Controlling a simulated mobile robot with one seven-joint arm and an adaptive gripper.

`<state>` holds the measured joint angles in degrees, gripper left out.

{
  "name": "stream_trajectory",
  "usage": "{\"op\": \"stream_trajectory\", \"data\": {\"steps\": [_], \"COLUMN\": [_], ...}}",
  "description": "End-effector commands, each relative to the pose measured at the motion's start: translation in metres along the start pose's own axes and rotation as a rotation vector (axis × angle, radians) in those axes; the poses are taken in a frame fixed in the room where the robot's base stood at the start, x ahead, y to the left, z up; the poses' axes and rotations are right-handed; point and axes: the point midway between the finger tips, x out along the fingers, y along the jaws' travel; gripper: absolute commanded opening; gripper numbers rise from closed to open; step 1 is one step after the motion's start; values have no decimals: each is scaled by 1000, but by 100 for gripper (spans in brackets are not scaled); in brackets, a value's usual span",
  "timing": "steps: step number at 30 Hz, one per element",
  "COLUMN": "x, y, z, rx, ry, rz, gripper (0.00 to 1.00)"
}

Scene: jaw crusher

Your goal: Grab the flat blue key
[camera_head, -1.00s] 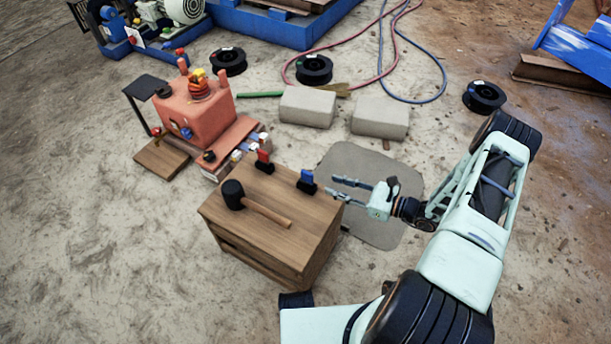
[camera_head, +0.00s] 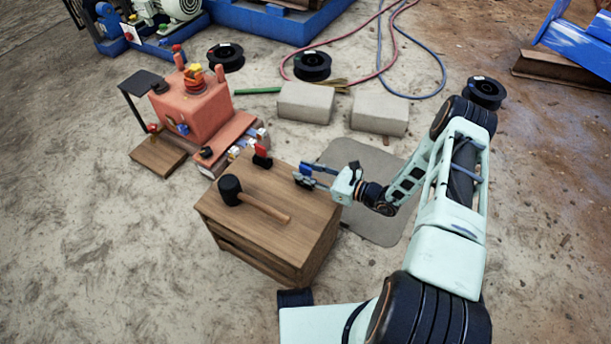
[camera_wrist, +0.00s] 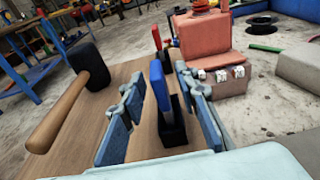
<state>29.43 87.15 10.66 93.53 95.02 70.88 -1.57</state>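The flat blue key (camera_wrist: 160,84) stands upright in a black holder (camera_wrist: 172,128) on the wooden cabinet top. In the head view the blue key (camera_head: 306,169) is partly hidden by my gripper (camera_head: 316,177). In the wrist view my gripper (camera_wrist: 160,115) is open, with one finger on the left of the key and the other on the right. A gap shows on the left side; the right finger is close to the holder, and I cannot tell whether it touches.
A red key (camera_head: 262,155) in a black holder stands behind the blue one. A mallet (camera_head: 232,190) lies to the left on the cabinet (camera_head: 285,235). The red crusher model (camera_head: 195,105) stands beyond, and two grey blocks (camera_head: 306,102) lie on the floor.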

Motion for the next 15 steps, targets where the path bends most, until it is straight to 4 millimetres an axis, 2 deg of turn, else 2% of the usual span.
{"op": "stream_trajectory", "data": {"steps": [5, 13, 15], "x": [0, 0, 0], "y": [0, 0, 0], "z": [0, 0, 0], "rx": [0, 0, 0], "ry": [0, 1, 1], "rz": [-1, 0, 0], "gripper": [29, 1, 0]}}
